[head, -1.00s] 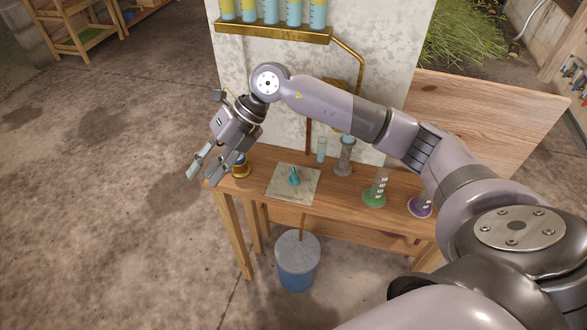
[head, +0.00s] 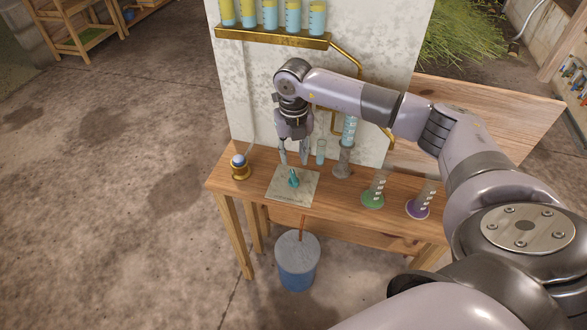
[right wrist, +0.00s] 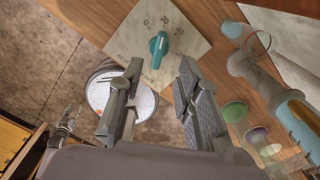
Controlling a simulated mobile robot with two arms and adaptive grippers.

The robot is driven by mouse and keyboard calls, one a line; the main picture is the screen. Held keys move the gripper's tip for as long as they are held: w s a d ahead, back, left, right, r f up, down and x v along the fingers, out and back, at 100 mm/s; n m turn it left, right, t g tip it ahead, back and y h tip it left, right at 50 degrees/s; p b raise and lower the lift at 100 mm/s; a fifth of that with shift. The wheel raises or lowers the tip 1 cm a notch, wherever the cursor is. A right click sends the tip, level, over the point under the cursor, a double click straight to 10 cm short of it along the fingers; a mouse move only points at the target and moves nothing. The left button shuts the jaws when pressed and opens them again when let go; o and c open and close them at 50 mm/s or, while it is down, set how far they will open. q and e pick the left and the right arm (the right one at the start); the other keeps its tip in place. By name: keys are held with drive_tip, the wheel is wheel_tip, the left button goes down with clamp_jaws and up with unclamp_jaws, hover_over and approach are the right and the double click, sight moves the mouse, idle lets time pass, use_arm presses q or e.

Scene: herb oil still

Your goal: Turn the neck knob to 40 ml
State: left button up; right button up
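The teal neck knob (head: 293,178) sits on a pale square plate (head: 308,190) on the wooden table. In the right wrist view the knob (right wrist: 158,46) is long and narrow, with the marks 0, 20 and 40 beyond it on the plate (right wrist: 190,45). Its long axis lies roughly toward 20; the exact reading is too small to tell. My right gripper (head: 294,157) points down just above the knob, apart from it. In the right wrist view its fingers (right wrist: 160,70) are open and empty, with the knob ahead between them.
A tube (head: 320,152) and a tall cylinder on a grey base (head: 343,162) stand close right of the plate. Green (head: 373,198) and purple (head: 418,208) based cylinders stand further right. A brass-based blue ball (head: 239,165) is left. A lidded bucket (head: 297,262) stands below.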

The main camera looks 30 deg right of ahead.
sight(294, 174)
wheel_tip(294, 174, down, 7)
drive_tip(key=shift+f+p, duration=0.15)
drive_tip(key=shift+p, duration=0.3)
drive_tip(key=shift+c, duration=0.3)
clamp_jaws()
